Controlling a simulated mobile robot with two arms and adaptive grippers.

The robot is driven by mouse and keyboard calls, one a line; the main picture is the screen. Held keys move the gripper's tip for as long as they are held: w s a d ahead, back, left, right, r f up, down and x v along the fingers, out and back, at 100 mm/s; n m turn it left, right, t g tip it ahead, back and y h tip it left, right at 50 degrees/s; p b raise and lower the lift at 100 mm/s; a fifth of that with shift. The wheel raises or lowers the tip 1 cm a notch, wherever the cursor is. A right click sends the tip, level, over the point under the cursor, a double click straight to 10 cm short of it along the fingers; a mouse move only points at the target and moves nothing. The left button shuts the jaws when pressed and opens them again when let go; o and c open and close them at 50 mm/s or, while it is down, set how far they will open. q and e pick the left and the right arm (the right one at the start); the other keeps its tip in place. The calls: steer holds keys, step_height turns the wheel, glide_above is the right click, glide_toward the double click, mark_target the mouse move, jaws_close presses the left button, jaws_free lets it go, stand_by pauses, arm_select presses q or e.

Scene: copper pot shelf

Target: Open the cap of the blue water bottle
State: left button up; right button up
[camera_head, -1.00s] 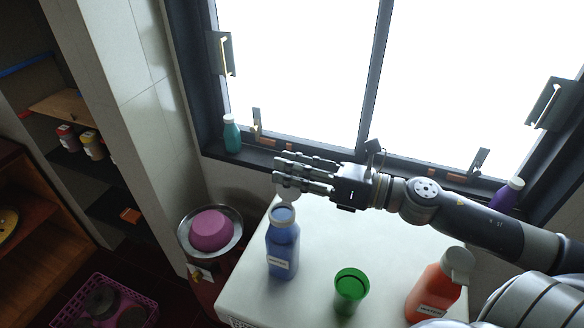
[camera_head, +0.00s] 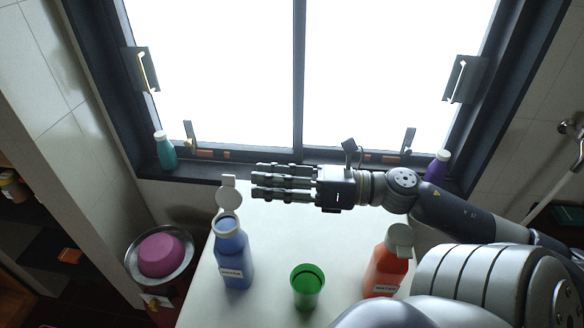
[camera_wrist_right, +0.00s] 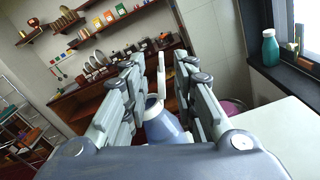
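The blue water bottle (camera_head: 234,258) stands upright on the white table, with a white label. Its white cap (camera_head: 228,192) is hinged up, and the round mouth (camera_head: 228,226) is uncovered. My right gripper (camera_head: 256,181) is level above the table, its fingertips pointing left, just right of the raised cap with a small gap. In the right wrist view its fingers (camera_wrist_right: 160,72) are spread with nothing held. The bottle (camera_wrist_right: 163,128) and upright cap (camera_wrist_right: 161,74) show beyond, between the fingers. My left gripper is not in view.
A green cup (camera_head: 307,288) and an orange bottle (camera_head: 385,270) stand on the table (camera_head: 262,285). A teal bottle (camera_head: 165,152) and a purple bottle (camera_head: 437,168) are on the window sill. A metal dish (camera_head: 184,262) with a pink item is left of the table.

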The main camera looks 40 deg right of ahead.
steer(key=shift+v, duration=2.1)
